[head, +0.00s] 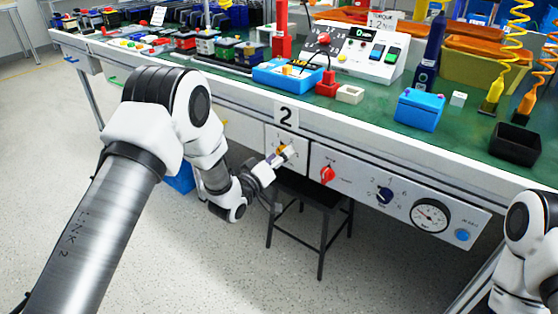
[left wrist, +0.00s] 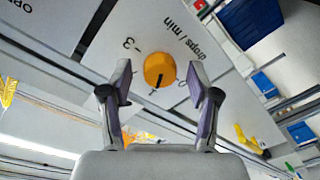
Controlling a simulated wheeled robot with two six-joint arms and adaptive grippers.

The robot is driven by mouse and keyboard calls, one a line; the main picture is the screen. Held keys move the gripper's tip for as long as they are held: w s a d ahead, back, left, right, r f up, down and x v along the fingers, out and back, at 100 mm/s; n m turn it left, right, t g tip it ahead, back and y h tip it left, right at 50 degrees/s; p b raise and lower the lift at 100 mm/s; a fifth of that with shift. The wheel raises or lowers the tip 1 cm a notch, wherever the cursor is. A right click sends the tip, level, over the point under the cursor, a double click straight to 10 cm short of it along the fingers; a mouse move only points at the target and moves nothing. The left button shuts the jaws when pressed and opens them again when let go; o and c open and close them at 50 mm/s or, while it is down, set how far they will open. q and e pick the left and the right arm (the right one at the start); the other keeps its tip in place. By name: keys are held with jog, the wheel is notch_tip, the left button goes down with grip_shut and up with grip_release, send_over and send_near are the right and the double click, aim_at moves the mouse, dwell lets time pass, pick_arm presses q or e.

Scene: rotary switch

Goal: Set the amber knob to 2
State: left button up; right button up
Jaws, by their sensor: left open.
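The amber knob (left wrist: 159,68) is on a white panel marked "drops / min" in the left wrist view. Its dark pointer line points toward the bottom of that picture; a 3 is printed up and left of it, and I cannot tell which mark it meets. In the head view the amber knob (head: 281,149) is partly hidden by my left gripper (head: 280,158). In the left wrist view my left gripper (left wrist: 160,80) is open, with one finger on each side of the knob and visible gaps. My right gripper is out of view.
A card reading 2 (head: 286,115) stands above the knob's panel. To the right on the bench front are a red knob (head: 327,175), a dark blue knob (head: 385,195), a gauge (head: 430,215) and a blue button (head: 462,235). A black stool (head: 318,195) stands below.

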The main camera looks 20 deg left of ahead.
pick_arm(q)
jog(key=c, duration=1.2)
jog(key=shift+o, duration=0.2)
jog(key=shift+m, duration=0.4)
jog(key=m, duration=0.5)
jog(key=m+p, duration=0.1)
jog(key=m, duration=0.5)
jog(key=shift+w+a+f+h+p, duration=0.1)
jog(key=shift+a+h+p, duration=0.1)
jog(key=shift+h+p, duration=0.15)
jog(key=shift+m, duration=0.3)
jog(key=o, duration=1.2)
jog(key=shift+c, duration=0.2)
